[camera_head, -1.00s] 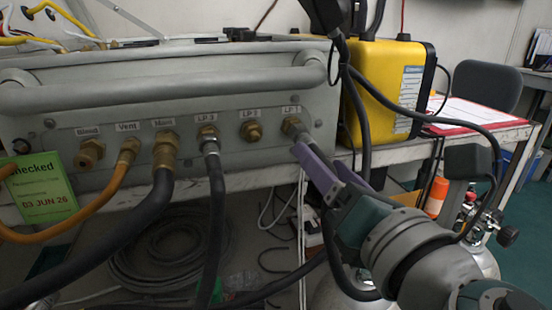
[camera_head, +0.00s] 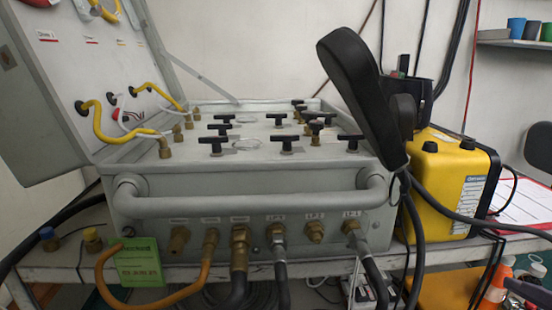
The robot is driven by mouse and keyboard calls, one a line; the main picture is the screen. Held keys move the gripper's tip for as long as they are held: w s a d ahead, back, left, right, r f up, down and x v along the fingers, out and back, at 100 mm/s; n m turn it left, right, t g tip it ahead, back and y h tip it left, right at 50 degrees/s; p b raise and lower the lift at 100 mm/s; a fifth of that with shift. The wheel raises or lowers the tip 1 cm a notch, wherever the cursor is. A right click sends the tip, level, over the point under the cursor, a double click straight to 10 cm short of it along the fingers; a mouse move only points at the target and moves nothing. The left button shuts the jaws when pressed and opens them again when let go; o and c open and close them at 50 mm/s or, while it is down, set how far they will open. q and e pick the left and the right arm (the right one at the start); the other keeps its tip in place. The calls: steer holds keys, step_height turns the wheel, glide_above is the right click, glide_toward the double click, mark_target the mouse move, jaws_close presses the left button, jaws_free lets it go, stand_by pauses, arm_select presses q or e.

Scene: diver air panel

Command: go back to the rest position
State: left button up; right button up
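Neither of my grippers shows in the head view. The grey diver air panel (camera_head: 140,183) sits on a bench with its lid raised at the left. Its front has a row of brass fittings below a grey bar handle (camera_head: 250,205). A dark hose (camera_head: 375,282) runs down from the rightmost fitting, LP 1 (camera_head: 352,228). Another dark hose (camera_head: 282,280) hangs from LP 3, and the brass fitting between them (camera_head: 315,232) has no hose.
A yellow case (camera_head: 440,205) stands right of the panel, with a black padded object (camera_head: 350,85) in front of the wall. A green tag (camera_head: 138,262) hangs at the front left. A red-edged clipboard (camera_head: 525,205) and an orange bottle (camera_head: 495,292) are at the right.

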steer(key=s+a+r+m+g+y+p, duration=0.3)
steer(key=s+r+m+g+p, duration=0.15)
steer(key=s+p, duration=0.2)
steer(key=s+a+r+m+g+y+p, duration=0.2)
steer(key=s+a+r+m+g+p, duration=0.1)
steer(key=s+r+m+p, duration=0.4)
arm_select(q)
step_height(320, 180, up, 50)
steer(key=p, duration=3.3)
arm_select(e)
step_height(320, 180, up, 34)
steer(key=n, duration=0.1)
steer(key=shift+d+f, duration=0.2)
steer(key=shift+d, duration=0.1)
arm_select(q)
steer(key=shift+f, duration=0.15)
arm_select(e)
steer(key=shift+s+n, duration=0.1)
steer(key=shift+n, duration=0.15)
